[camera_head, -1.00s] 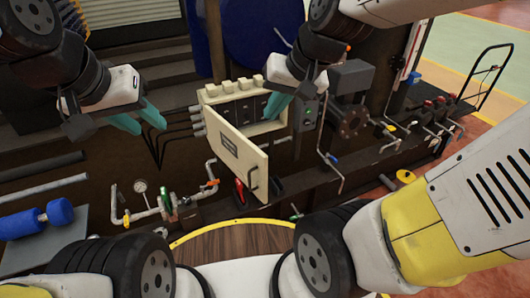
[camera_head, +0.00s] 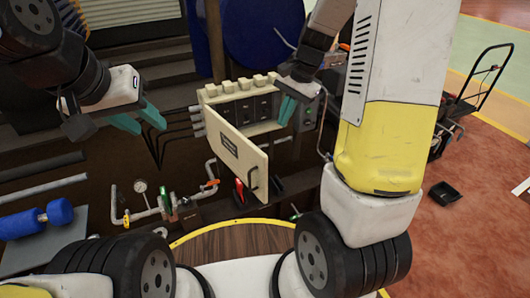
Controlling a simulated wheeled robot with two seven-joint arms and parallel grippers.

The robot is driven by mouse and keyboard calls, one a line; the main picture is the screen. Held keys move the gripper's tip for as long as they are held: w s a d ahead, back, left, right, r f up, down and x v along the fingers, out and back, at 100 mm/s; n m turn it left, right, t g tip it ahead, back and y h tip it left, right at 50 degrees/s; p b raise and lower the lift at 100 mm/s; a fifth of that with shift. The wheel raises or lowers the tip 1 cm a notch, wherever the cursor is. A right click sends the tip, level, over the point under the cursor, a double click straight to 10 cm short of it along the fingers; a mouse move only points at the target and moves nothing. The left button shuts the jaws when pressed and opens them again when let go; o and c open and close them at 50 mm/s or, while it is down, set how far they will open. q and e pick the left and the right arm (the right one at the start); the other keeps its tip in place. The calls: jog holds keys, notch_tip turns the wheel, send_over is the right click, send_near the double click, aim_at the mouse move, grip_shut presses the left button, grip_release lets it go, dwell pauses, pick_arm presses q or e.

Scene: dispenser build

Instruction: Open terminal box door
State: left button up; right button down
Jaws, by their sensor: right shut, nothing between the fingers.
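The cream terminal box (camera_head: 213,94) stands in the middle of the camera_head view, with dark components inside. Its door (camera_head: 229,138) is swung out toward me, with a dark label and a black handle (camera_head: 254,179) near its free edge. My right gripper (camera_head: 283,110) has teal fingers, shut and empty, in front of the box's right side. I cannot tell whether it touches the box. My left gripper (camera_head: 138,120) is left of the box, away from the door, with its teal fingers spread and nothing between them.
Pipes with a gauge (camera_head: 140,186) and valves run below and left of the box. A blue dumbbell-like roller (camera_head: 60,212) lies at the far left. A round wooden surface (camera_head: 235,241) is in front. A hand cart (camera_head: 470,95) stands at the right beside open red floor.

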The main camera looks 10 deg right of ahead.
jog(key=w+d+f+m+g, duration=0.1)
jog(key=w+f+m, duration=0.1)
jog(key=f, duration=0.4)
jog(key=w+d+f+m+g, duration=0.1)
jog(key=w+d+f+m, duration=0.1)
jog(key=f, duration=0.4)
jog(key=s+a+f, duration=0.2)
jog(key=a+f, duration=0.4)
jog(key=f, duration=0.4)
jog(key=shift+s+h, duration=0.4)
jog(key=s+a+m+t, duration=0.1)
jog(key=s+a+m, duration=0.3)
jog(key=a, duration=1.1)
jog(key=shift+s, duration=1)
jog(key=shift+a, duration=0.1)
